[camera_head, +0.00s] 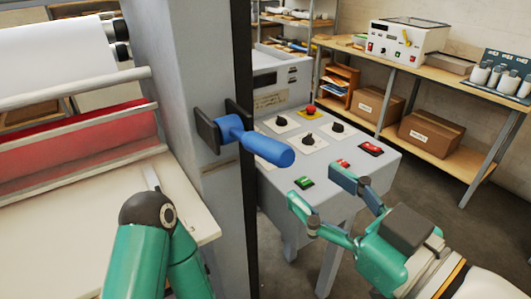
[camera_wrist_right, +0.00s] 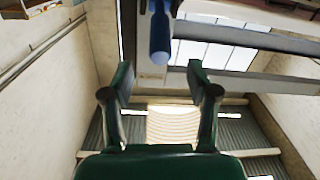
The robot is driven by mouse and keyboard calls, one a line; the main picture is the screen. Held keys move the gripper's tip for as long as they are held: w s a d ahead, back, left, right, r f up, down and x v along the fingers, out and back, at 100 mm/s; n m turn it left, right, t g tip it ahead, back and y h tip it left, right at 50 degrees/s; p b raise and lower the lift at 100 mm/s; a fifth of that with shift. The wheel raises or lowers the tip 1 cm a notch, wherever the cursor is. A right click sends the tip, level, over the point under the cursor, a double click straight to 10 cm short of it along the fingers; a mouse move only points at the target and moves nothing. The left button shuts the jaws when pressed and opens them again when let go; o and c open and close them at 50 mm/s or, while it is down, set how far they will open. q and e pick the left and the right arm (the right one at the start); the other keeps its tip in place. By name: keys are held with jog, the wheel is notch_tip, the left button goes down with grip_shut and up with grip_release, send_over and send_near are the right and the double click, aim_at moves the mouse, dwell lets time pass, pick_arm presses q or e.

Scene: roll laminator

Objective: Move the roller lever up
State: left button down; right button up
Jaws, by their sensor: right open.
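The roller lever (camera_head: 256,143) is a blue handle on a dark mount on the grey side post of the laminator. It points to the right and slightly down in the head view. It also shows at the top of the right wrist view (camera_wrist_right: 160,35), ahead of the fingers. My right gripper (camera_head: 318,202) is open and empty, below and to the right of the lever, in front of the control panel; its two fingers also show in the right wrist view (camera_wrist_right: 160,82). The gripper and lever are apart. My left arm shows at the bottom left, but its gripper is not visible.
The control panel (camera_head: 270,128) with knobs, a red button and rocker switches stands behind the lever. The laminator's rollers (camera_head: 60,90) and pale table (camera_head: 70,220) lie left. A wooden shelf (camera_head: 440,85) with boxes stands at the back right.

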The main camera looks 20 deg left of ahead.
aim_at(265, 147)
jog(key=x, duration=1.2)
jog(key=shift+s, duration=0.1)
grip_shut()
